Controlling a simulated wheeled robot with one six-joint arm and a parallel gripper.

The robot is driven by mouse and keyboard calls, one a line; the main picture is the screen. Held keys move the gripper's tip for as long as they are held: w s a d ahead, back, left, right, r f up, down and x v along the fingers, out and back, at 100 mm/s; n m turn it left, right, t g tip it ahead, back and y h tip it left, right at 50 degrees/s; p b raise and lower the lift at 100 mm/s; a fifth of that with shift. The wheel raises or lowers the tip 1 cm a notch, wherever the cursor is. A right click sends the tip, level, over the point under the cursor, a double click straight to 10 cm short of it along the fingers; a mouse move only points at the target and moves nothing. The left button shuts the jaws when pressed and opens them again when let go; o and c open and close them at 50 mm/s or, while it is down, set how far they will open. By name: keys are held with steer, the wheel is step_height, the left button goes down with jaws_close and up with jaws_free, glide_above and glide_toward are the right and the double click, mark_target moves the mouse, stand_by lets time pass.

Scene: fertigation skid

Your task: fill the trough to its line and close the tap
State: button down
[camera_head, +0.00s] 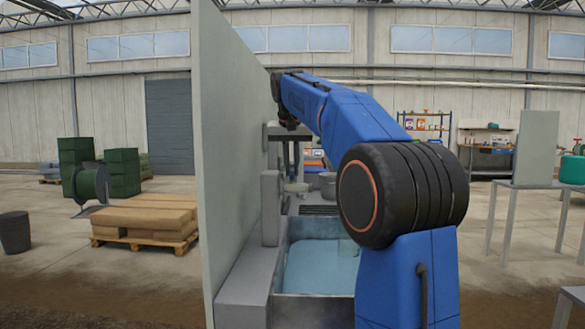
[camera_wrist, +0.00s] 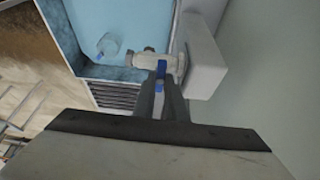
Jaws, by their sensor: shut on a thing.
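The trough (camera_head: 278,255) is a grey open tank with pale blue water (camera_head: 312,270) in it, beside a tall grey panel. In the wrist view the trough's wall (camera_wrist: 62,35) and blue water (camera_wrist: 105,15) show at the upper left. A pale tap (camera_wrist: 147,60) with a blue handle (camera_wrist: 161,68) sits at the trough's edge by a grey block. My gripper (camera_wrist: 162,82) is shut on the blue handle. A clear, rounded patch (camera_wrist: 108,45) shows at the water near the tap; I cannot tell whether it is pouring water. I cannot make out a fill line.
The tall grey panel (camera_head: 232,150) stands close along the left of the trough. A grey block (camera_wrist: 202,62) is right beside the tap. A dark slatted grate (camera_wrist: 115,97) adjoins the trough. Pallets with sacks (camera_head: 145,220) stand farther left on open floor.

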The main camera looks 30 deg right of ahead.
steer(key=c, duration=1.8)
jaws_free()
steer(key=v, duration=1.7)
steer(key=shift+r, duration=0.2)
steer(key=shift+s, duration=0.1)
